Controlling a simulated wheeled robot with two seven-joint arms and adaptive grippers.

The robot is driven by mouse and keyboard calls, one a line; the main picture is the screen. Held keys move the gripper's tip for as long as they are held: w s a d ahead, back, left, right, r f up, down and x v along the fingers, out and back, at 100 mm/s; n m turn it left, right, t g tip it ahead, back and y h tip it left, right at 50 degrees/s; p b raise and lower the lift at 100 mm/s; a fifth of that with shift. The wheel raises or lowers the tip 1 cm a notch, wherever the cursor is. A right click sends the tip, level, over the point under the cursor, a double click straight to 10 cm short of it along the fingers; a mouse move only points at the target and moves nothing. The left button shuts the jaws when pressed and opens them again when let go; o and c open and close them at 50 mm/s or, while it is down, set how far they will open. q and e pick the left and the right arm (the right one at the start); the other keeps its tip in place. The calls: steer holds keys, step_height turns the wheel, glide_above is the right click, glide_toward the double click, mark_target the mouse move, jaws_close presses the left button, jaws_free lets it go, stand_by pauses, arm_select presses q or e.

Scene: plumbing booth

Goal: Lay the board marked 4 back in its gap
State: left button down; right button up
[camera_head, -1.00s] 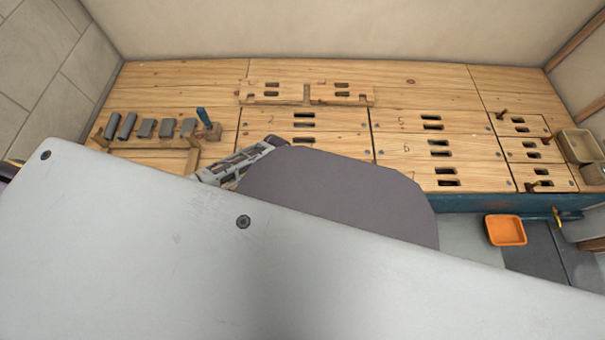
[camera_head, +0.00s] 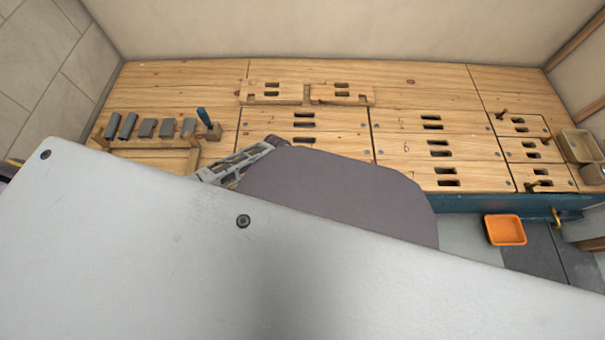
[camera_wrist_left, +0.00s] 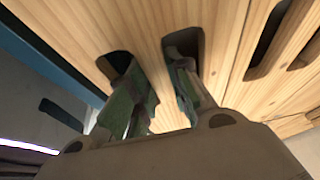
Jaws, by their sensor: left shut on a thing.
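In the left wrist view a pale wooden board (camera_wrist_left: 150,28) with two rounded slots fills the middle. My left gripper (camera_wrist_left: 153,92) has its green-padded fingers in the two slots and is shut on the wooden bar between them. No number shows on this board there, so I cannot read whether it is 4. I cannot tell whether it lies flush or sits raised. In the head view my own arm covers the front middle of the bench, hiding the held board and the fingertips. My right gripper is not in view.
Another slotted board (camera_wrist_left: 262,50) lies beside the held one. The bench also has a board marked 2 (camera_head: 340,120), further slotted boards (camera_head: 400,145) at right, and a notched wooden piece (camera_head: 285,88) at the back. Grey blocks (camera_head: 145,128) stand at left. An orange tray (camera_head: 506,231) is below the bench's right.

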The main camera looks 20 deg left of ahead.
arm_select(q)
steer(key=shift+w+f, duration=0.1)
steer(key=c, duration=1.3)
jaws_free()
steer(key=shift+o, duration=0.3)
steer(key=shift+f, duration=0.15)
steer(key=v, duration=1.2)
